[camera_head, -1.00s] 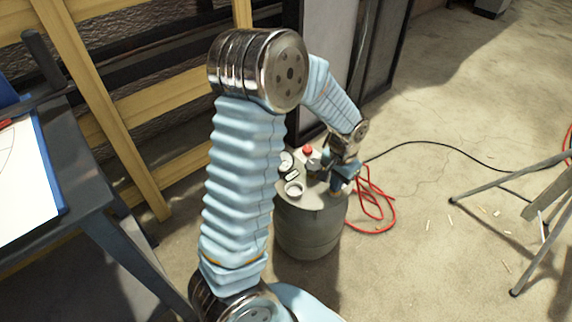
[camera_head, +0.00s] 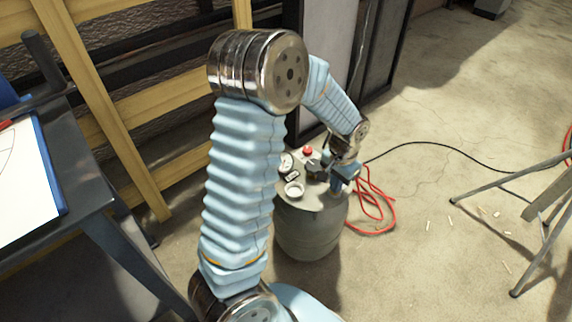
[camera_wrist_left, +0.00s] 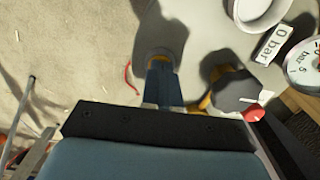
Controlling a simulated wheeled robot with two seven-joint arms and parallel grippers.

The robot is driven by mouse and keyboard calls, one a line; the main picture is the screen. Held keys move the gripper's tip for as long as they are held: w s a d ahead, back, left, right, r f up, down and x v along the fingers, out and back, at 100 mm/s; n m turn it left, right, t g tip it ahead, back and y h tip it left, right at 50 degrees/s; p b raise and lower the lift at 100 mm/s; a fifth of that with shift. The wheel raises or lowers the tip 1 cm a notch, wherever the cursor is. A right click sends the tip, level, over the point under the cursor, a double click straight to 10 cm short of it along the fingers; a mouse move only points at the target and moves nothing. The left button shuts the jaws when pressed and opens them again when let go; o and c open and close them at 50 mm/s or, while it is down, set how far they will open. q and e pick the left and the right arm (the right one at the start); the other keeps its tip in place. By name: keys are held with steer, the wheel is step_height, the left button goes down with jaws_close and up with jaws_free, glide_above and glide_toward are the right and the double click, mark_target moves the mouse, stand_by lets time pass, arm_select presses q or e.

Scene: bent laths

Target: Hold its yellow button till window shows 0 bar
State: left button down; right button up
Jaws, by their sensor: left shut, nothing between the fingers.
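The grey tank (camera_head: 312,235) stands on the floor in the head view, with its fittings on top. Its small window (camera_wrist_left: 271,43) reads "0 bar" in the left wrist view. A round dial gauge (camera_wrist_left: 304,66) sits beside the window. My left gripper (camera_head: 336,186) is shut and points down at the right side of the tank's top; its blue fingers (camera_wrist_left: 161,78) also show in the wrist view. A yellow-orange edge shows at the fingertips, probably the button, mostly hidden; contact is not clear. My right gripper is out of view.
A dark knob (camera_wrist_left: 235,90), a red knob (camera_wrist_left: 253,114) and a pale ring (camera_head: 294,189) crowd the tank's top. A red hose (camera_head: 374,212) lies on the floor beside it. A table (camera_head: 82,190) stands left, a trestle (camera_head: 530,215) right.

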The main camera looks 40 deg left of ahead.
arm_select(q)
steer(key=shift+r+p, duration=2.7)
steer(key=shift+r, duration=0.8)
